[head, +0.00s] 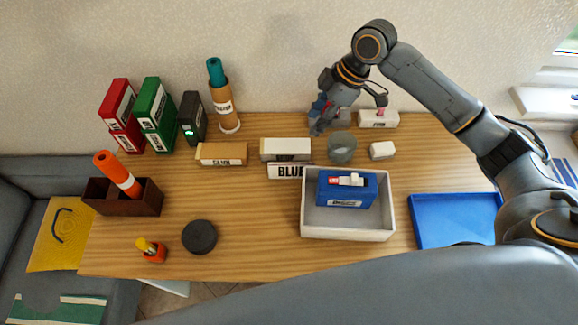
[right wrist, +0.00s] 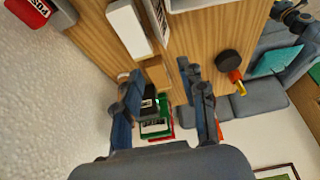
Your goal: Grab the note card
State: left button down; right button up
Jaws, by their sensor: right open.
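A white card lettered BLUE (head: 290,171) is at mid-table, just in front of a white-topped block (head: 286,148). It is the likeliest note card, though no label confirms this. It also shows near the top of the right wrist view (right wrist: 158,20). My right gripper (head: 318,116) is near the wall, behind and to the right of the card and apart from it. It points left along the table. In the right wrist view its fingers (right wrist: 163,85) are spread, with nothing clearly held between them. My left gripper is not seen.
A grey jar (head: 342,148) stands near my right gripper. A white bin (head: 348,231) holding a blue box (head: 335,190) is right of the card. Binders (head: 157,118) and a cardboard tube (head: 224,108) stand at the back left. The front middle table is mostly clear.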

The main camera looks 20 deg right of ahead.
notch_tip(320, 180, down, 5)
jog(key=b, duration=0.4)
jog(key=p, duration=0.2)
send_over(295, 163)
jog(key=d, duration=0.2)
jog(key=f, duration=0.7)
jog(key=shift+a+f, duration=0.15)
jog(key=shift+a, duration=0.05)
jog(key=x, duration=0.2)
jog(key=p+x, duration=0.1)
jog(key=x, duration=0.1)
jog(key=shift+s+a+f+p, duration=0.1)
jog(key=shift+s+f+p, duration=0.1)
jog(key=shift+f+p, duration=0.15)
jog(key=shift+w+a+f, duration=0.15)
jog(key=shift+a+f, duration=0.05)
jog(key=shift+f, duration=0.35)
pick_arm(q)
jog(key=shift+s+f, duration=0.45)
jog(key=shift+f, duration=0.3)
pick_arm(e)
jog(key=c, duration=0.8)
